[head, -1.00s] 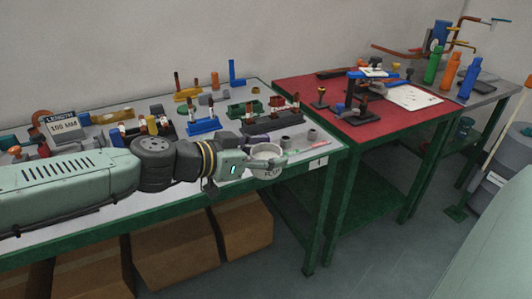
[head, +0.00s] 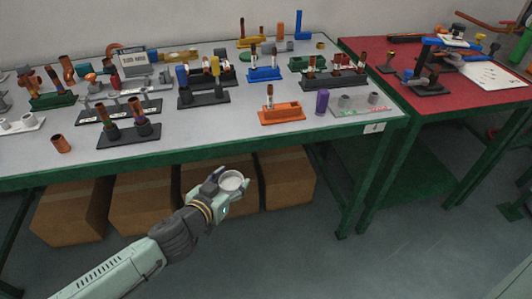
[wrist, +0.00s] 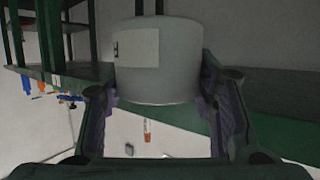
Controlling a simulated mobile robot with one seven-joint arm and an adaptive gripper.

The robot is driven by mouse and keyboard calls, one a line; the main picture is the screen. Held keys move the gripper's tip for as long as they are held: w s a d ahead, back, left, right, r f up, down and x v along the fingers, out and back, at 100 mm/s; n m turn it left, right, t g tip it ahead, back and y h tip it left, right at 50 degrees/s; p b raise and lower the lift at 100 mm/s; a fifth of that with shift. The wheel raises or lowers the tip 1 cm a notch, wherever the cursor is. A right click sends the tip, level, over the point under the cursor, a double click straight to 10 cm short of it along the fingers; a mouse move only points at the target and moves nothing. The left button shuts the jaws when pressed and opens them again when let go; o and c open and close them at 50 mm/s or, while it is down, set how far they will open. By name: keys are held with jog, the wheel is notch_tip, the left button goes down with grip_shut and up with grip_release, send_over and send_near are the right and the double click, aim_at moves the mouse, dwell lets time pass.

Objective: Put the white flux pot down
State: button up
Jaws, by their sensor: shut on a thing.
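My gripper (head: 222,180) is shut on the white flux pot (head: 232,182). In the head view the pot's round open top faces up, and it is in front of the grey-topped workbench (head: 210,128), clear of its front edge. The pot's underside is hidden in the head view.
On the bench, an orange block (head: 282,114), a purple cylinder (head: 322,101) and black stands with copper pipes (head: 128,132) are near the front. Bare bench top lies between them. Cardboard boxes (head: 285,178) are under the bench. A red-topped table (head: 440,95) adjoins at right.

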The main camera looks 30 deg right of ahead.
jog(key=w+a+f+n+t+y, duration=0.2)
jog(key=w+a+f+n+y, duration=0.1)
jog(key=a+f, duration=0.4)
jog(key=w+a+f+n+t+y, duration=0.2)
jog(key=w+a+f+n+y, duration=0.1)
jog(key=a+f, duration=0.4)
notch_tip(320, 180, down, 2)
jog(key=shift+w+a+f+y, duration=0.2)
jog(key=shift+w+a+y, duration=0.05)
jog(key=shift+w+y, duration=0.05)
jog(key=shift+r, duration=0.1)
